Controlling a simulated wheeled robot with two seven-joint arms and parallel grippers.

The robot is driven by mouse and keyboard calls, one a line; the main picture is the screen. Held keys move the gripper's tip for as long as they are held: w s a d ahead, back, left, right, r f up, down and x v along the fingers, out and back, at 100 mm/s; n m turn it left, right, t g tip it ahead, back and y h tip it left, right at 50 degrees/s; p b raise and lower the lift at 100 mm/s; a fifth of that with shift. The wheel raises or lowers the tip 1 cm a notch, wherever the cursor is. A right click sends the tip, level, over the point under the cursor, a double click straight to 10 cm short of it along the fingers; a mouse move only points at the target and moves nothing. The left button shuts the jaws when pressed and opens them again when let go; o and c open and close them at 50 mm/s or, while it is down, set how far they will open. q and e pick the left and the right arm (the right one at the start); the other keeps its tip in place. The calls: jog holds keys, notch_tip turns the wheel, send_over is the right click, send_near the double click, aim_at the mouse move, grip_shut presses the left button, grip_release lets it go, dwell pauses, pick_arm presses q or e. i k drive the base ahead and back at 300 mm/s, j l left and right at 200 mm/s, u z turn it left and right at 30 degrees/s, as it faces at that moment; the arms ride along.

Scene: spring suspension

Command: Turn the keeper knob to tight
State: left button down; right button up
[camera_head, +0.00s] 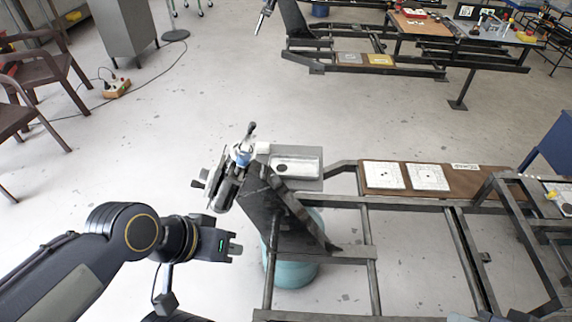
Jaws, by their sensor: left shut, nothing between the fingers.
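A spring suspension fixture (232,172) with a blue-and-white part (242,154) and several dark handles stands on the upper left end of a dark metal frame. Which of these parts is the keeper knob is too small to tell. My left gripper (236,249) is shut and empty. It is below the fixture in the picture, apart from it, and left of the dark slanted plate (283,205). My right gripper is not in view.
A metal tray (297,166) lies just right of the fixture. A teal drum (293,271) stands under the frame. A brown board (457,181) with two white plates is to the right. Brown chairs (38,62) stand at upper left. The floor between is mostly clear.

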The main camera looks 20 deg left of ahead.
aim_at(242, 159)
jog(key=i+u, duration=0.1)
jog(key=u, duration=1.05)
